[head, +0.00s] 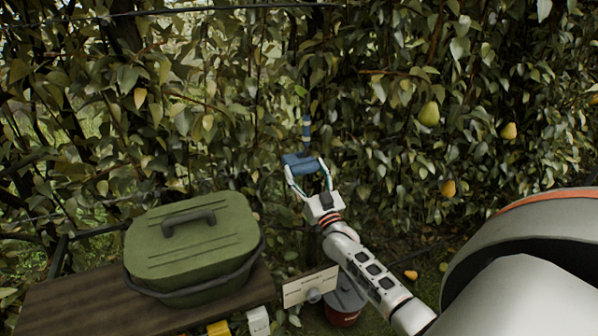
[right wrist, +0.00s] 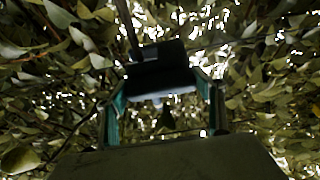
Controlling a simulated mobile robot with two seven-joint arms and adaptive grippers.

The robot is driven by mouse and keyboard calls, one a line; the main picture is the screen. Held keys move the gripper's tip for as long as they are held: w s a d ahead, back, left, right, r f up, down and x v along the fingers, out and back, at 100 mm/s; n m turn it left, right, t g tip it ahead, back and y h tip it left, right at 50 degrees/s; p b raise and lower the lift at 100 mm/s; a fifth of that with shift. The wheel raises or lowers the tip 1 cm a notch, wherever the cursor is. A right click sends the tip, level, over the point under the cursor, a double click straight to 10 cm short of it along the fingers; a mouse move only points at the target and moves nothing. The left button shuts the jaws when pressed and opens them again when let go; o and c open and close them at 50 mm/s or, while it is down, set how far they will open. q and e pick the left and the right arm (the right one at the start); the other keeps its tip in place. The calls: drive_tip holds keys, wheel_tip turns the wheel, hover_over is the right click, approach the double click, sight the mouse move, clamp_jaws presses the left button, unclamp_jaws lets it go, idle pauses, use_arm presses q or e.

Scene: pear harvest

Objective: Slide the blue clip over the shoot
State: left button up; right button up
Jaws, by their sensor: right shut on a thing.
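The blue clip (head: 298,161) is between the fingers of my right gripper (head: 307,167), which is shut on it in front of the foliage. The shoot (head: 306,132) is a thin upright stem with blue bands, just above the clip in the head view. In the right wrist view the clip (right wrist: 158,68) is a dark block between the fingertips. The shoot (right wrist: 128,30) shows there as a dark slanting stem meeting the clip's upper left edge. I cannot tell whether the clip is around the shoot or beside it. My left gripper is not in view.
Dense leaves and branches surround the gripper, with pears (head: 429,114) hanging at the right. A green lidded box (head: 190,240) stands on a wooden bench (head: 80,305) at the lower left.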

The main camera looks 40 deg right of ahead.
drive_tip(key=shift+d, duration=0.25)
drive_tip(key=o, duration=1.6)
drive_tip(key=shift+s+d, duration=0.1)
drive_tip(key=shift+s+f, duration=0.1)
drive_tip(key=v, duration=0.7)
drive_tip(key=shift+s, duration=0.1)
